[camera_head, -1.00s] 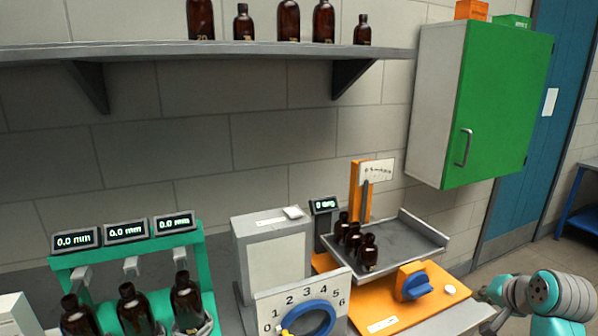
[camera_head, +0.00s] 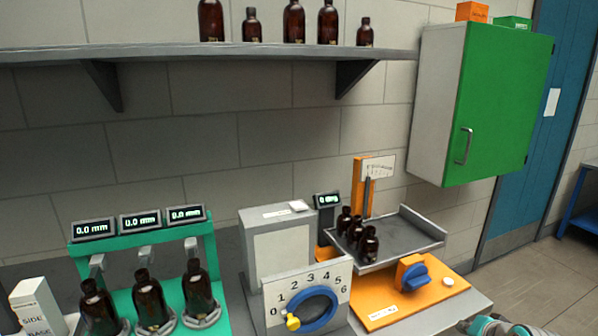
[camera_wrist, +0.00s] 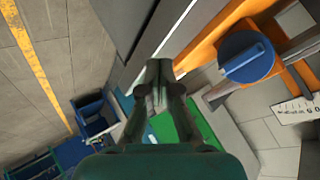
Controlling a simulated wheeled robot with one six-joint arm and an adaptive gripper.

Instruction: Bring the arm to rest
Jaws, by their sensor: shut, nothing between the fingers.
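My gripper (camera_wrist: 152,98) shows in the wrist view with its two fingers together and nothing between them. It is in free air, apart from the orange machine with the blue knob (camera_wrist: 245,57). In the head view only a small part of my arm (camera_head: 500,326) shows at the bottom edge, right of the bench; the fingers are outside that view.
The orange machine (camera_head: 385,310) carries a grey tray (camera_head: 405,238) with brown bottles. A dial box (camera_head: 310,290) and a green stand (camera_head: 125,250) with bottles are to its left. A shelf (camera_head: 220,50) holds several bottles. A green cabinet (camera_head: 500,110) hangs right.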

